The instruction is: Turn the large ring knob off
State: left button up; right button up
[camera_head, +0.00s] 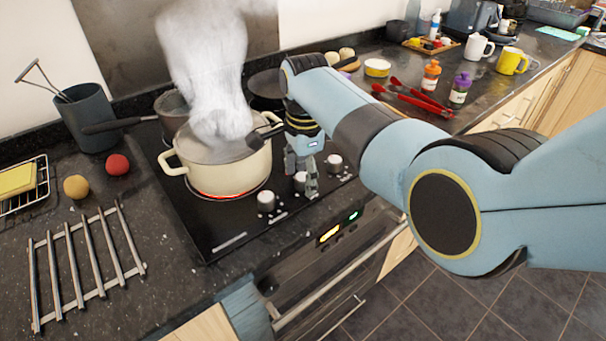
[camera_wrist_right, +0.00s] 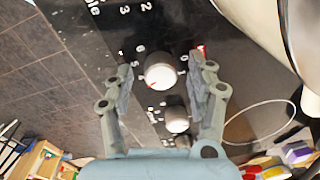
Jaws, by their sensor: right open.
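Three round white-grey knobs stand in a row on the black cooktop (camera_head: 229,240): a near one (camera_head: 266,201), a middle one (camera_head: 300,181) and a far one (camera_head: 334,163). I cannot read which one is the large ring knob. My right gripper (camera_head: 304,184) points down at the middle knob. In the right wrist view its two fingers (camera_wrist_right: 162,64) are open, one on each side of a knob (camera_wrist_right: 160,71), with visible gaps. That knob has a red mark at its lower-left edge. Another knob (camera_wrist_right: 177,119) shows below it. My left gripper is out of view.
A steaming cream pot (camera_head: 222,171) stands on a red-glowing ring close to the gripper. A dark pan (camera_head: 172,106) and another pan (camera_head: 266,86) are behind it. A metal rack (camera_head: 88,258) lies at left. Red tongs (camera_head: 412,99) and two small bottles are at right.

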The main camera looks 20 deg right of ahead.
jog(key=shift+f, duration=0.15)
jog(key=c, duration=1.1)
jog(key=shift+c, duration=0.2)
